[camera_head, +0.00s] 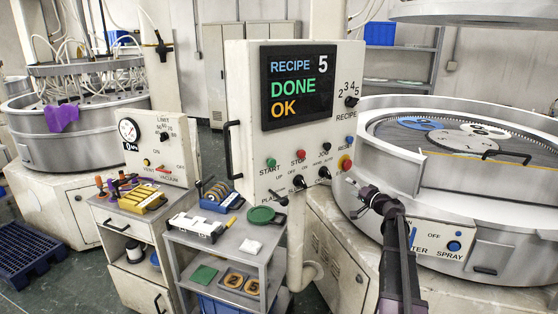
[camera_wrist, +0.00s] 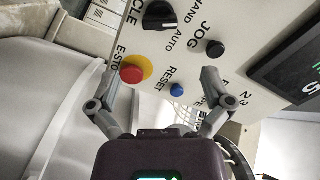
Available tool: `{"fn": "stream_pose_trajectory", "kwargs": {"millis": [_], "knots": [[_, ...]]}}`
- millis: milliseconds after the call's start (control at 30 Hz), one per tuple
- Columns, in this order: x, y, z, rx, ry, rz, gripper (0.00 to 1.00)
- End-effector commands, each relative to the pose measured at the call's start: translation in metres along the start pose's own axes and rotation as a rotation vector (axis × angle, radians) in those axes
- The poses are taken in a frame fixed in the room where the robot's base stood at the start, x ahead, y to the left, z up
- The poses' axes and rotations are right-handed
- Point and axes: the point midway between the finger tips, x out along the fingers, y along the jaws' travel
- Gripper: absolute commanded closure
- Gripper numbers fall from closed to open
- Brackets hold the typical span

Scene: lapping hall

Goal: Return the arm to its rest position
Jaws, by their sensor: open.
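My gripper (camera_head: 356,185) is in front of the lower right part of the control panel (camera_head: 246,150), with my dark arm reaching up from the bottom right. In the wrist view my gripper (camera_wrist: 160,80) has its two fingers spread wide with nothing between them. The left fingertip is close to the red emergency stop button (camera_wrist: 131,74) on its yellow ring; I cannot tell whether it touches. The blue RESET button (camera_wrist: 177,90) shows between the fingers. The black JOG button (camera_wrist: 215,49) is just beyond the right fingertip. The panel screen (camera_head: 299,86) reads RECIPE 5, DONE, OK.
The round lapping machine (camera_head: 470,185) stands close on the right. A grey cart (camera_head: 225,245) with a green disc (camera_head: 261,214) and tools stands below the panel. A vacuum gauge box (camera_head: 155,145) is at left. A blue pallet (camera_head: 35,250) lies on the floor.

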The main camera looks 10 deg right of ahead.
Motion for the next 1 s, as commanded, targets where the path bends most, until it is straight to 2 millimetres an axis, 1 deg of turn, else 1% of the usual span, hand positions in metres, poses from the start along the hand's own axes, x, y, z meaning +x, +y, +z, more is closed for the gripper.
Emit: {"fn": "stream_pose_trajectory", "kwargs": {"millis": [67,167,267,333,367,467,500,567,600,667,700,767,800,867,900,1000], "knots": [[0.001,-0.001,0.002,-0.001,-0.004,0.001,0.0],[0.003,-0.003,0.012,-0.005,-0.027,0.006,0.0],[0.007,-0.007,0.033,-0.018,-0.076,0.02,0.0],[0.011,-0.012,0.055,-0.03,-0.129,0.035,0.0],[0.013,-0.014,0.067,-0.037,-0.156,0.044,0.0],[0.017,-0.021,0.11,-0.062,-0.26,0.081,0.0],[0.017,-0.024,0.129,-0.074,-0.307,0.099,0.0],[0.017,-0.027,0.158,-0.093,-0.379,0.13,0.0],[0.016,-0.029,0.177,-0.105,-0.428,0.153,0.0],[0.013,-0.032,0.206,-0.125,-0.5,0.188,0.0],[0.009,-0.034,0.223,-0.138,-0.547,0.214,0.0],[0.004,-0.036,0.249,-0.158,-0.616,0.253,0.0],[-0.001,-0.037,0.266,-0.173,-0.661,0.282,0.0],[-0.009,-0.038,0.29,-0.194,-0.725,0.326,0.0],[-0.015,-0.039,0.305,-0.209,-0.767,0.357,0.0],[-0.033,-0.04,0.339,-0.248,-0.867,0.44,0.0]]}}
